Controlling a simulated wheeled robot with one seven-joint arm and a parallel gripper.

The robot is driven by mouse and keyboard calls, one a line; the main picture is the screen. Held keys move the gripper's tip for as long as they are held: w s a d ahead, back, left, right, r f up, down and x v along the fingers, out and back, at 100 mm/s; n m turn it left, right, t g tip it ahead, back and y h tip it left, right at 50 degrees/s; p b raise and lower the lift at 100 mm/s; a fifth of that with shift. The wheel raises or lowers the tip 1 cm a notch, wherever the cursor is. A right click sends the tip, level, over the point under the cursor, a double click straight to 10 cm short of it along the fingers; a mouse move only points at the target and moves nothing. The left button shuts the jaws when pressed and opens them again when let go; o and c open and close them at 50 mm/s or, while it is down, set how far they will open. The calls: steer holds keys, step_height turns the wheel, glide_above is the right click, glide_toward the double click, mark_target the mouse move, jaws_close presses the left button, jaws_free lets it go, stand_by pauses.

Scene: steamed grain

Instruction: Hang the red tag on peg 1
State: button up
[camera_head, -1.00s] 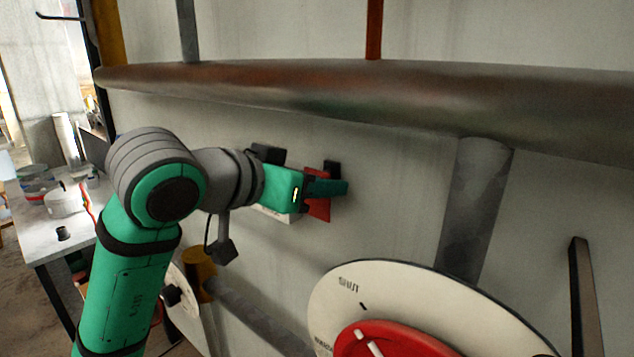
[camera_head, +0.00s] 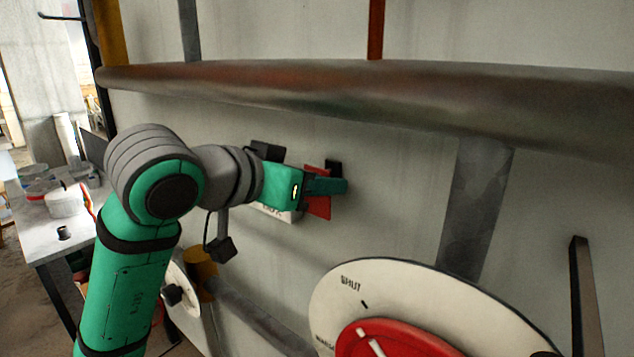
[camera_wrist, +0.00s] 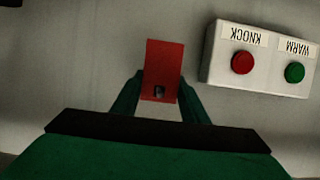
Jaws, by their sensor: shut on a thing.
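The red tag (camera_head: 317,206) is a flat red plate between the fingers of my gripper (camera_head: 327,186), close to the pale wall. In the wrist view the tag (camera_wrist: 163,60) stands out beyond the fingertips, and my gripper (camera_wrist: 158,92) is shut on its sides. A small dark spot shows on the tag between the fingers; I cannot tell whether it is a hole or a peg end. A small black block (camera_head: 333,167) shows just behind the fingers in the head view. I cannot make out peg 1 or its label for certain.
A white box with red and green buttons (camera_wrist: 267,58), labelled KNOCK and WARM, is right of the tag in the wrist view. A thick pipe (camera_head: 380,88) runs above my gripper. A round dial plate (camera_head: 335,290) with a red centre is below right. A worktable (camera_head: 45,232) stands left.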

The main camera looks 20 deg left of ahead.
steer(key=shift+s+a, duration=0.35)
steer(key=shift+s, duration=0.5)
steer(key=shift+s+a, duration=0.3)
steer(key=shift+s, duration=0.5)
stand_by(0.5)
steer(key=shift+s+a, duration=0.35)
steer(key=shift+s, duration=0.55)
steer(key=shift+s+a, duration=0.3)
steer(key=shift+s, duration=0.65)
steer(key=shift+s+a, duration=0.35)
steer(key=shift+s, duration=0.55)
